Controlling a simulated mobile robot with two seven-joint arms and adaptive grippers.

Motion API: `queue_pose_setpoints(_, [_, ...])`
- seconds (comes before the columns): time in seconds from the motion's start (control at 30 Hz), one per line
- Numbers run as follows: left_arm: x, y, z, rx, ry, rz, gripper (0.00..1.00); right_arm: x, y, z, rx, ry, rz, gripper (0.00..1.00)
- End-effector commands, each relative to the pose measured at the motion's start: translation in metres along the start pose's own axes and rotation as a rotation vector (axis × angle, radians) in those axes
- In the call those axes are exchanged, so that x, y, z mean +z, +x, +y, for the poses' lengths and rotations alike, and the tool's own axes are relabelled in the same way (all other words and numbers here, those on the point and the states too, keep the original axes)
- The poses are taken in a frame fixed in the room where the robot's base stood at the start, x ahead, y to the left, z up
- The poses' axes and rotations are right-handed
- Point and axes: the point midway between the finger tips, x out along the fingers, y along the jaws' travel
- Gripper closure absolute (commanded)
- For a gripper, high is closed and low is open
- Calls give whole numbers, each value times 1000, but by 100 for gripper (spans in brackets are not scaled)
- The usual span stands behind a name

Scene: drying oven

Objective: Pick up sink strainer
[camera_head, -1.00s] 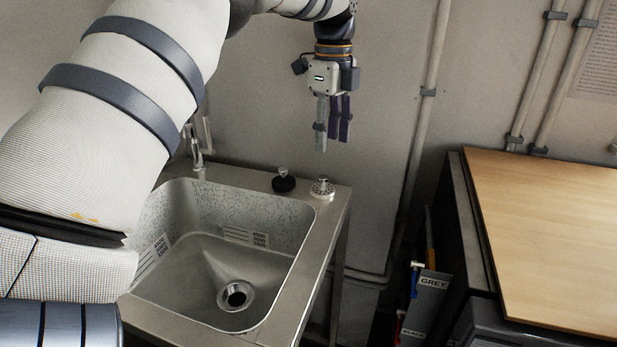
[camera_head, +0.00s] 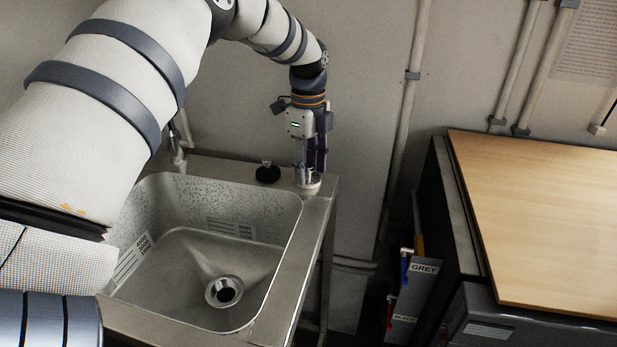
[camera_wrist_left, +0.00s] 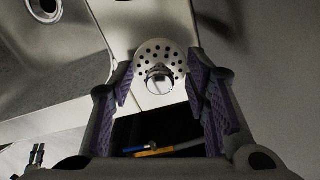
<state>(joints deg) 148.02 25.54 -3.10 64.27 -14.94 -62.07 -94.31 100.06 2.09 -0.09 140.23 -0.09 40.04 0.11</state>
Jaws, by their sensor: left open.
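The sink strainer (camera_head: 311,183) is a small light metal disc with a knob, on the sink's right rim near the back corner. In the left wrist view the strainer (camera_wrist_left: 160,62) shows as a round plate with holes and an upright shiny knob. My left gripper (camera_head: 311,172) points down over the strainer, its fingers partly hiding it. In the left wrist view its purple-padded fingers (camera_wrist_left: 165,92) are open and spread to either side of the strainer's knob, with a gap on each side. My right gripper is not in view.
The steel sink (camera_head: 270,290) has a drain (camera_head: 224,291) in its basin. A black stopper (camera_head: 268,173) sits on the back rim, left of the strainer. A tap (camera_head: 178,145) stands further left. A wooden-topped cabinet (camera_head: 540,220) is at the right, with binders (camera_head: 412,290) beside it.

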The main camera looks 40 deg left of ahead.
Motion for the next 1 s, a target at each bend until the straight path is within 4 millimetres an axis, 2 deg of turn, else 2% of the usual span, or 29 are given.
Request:
queue_pose_setpoints(0.13, [0, -1, 0, -1, 0, 0, 57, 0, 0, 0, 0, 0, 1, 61])
queue_pose_setpoints(0.3, [0, -1, 0, -1, 0, 0, 95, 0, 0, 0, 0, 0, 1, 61])
queue_pose_setpoints(0.33, [0, -1, 0, -1, 0, 0, 100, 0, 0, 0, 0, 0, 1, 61])
queue_pose_setpoints(0.63, [0, -1, 0, -1, 0, 0, 100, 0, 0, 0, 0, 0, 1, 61])
queue_pose_setpoints(0.77, [0, -10, -1, -2, 0, 0, 100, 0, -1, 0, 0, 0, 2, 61])
queue_pose_setpoints(0.9, [0, -36, -1, -5, 0, 0, 100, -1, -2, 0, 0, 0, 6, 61])
queue_pose_setpoints(1.0, [-13, -67, 17, -13, 4, 2, 100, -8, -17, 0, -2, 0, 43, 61])
